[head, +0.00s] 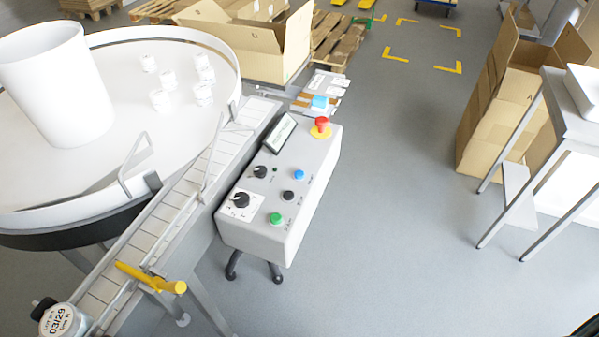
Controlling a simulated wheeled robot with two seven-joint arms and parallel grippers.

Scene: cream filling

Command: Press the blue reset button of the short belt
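The blue button (299,175) sits on the sloped top of a light grey control box (265,225), right of centre in the head view. A black button (288,195) and a green button (276,218) lie in line below it. Two black rotary knobs are to the left, and a red emergency stop (321,125) on a yellow base is at the far end. The box stands beside the short belt (165,220), a narrow slatted conveyor. Neither of my grippers is in view, and nothing covers the buttons.
A round white table (130,150) with a white drum (55,80) and several small white jars is left of the belt. A labelled jar (64,320) is at the lower left. Open floor (400,200) lies right of the box.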

